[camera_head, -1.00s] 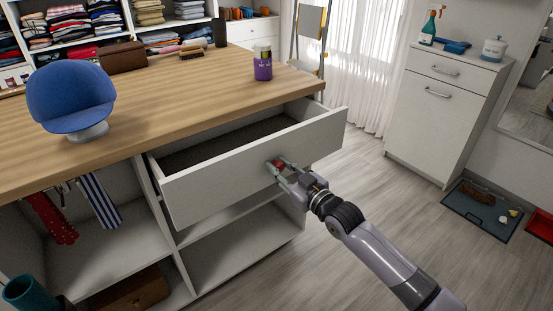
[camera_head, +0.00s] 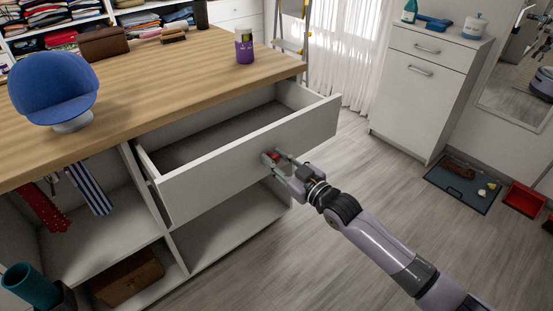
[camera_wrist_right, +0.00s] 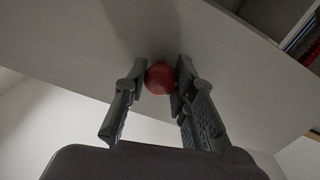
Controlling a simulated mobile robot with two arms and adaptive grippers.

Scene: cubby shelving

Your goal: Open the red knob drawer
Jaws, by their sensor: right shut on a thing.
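The white drawer (camera_head: 215,171) under the wooden counter is pulled well out, and its dark inside bottom shows. The red knob (camera_head: 272,156) sits on the drawer's front face. My right gripper (camera_head: 275,161) is at the knob, its fingers on either side of it. In the right wrist view the round red knob (camera_wrist_right: 159,78) lies between the two fingertips of my right gripper (camera_wrist_right: 160,84), which is shut on it. My left gripper is not in view.
Below are open cubbies with hanging ties (camera_head: 90,188) and a brown box (camera_head: 127,276). Floor in front of the drawer is clear. A white cabinet (camera_head: 420,90) stands at the right.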

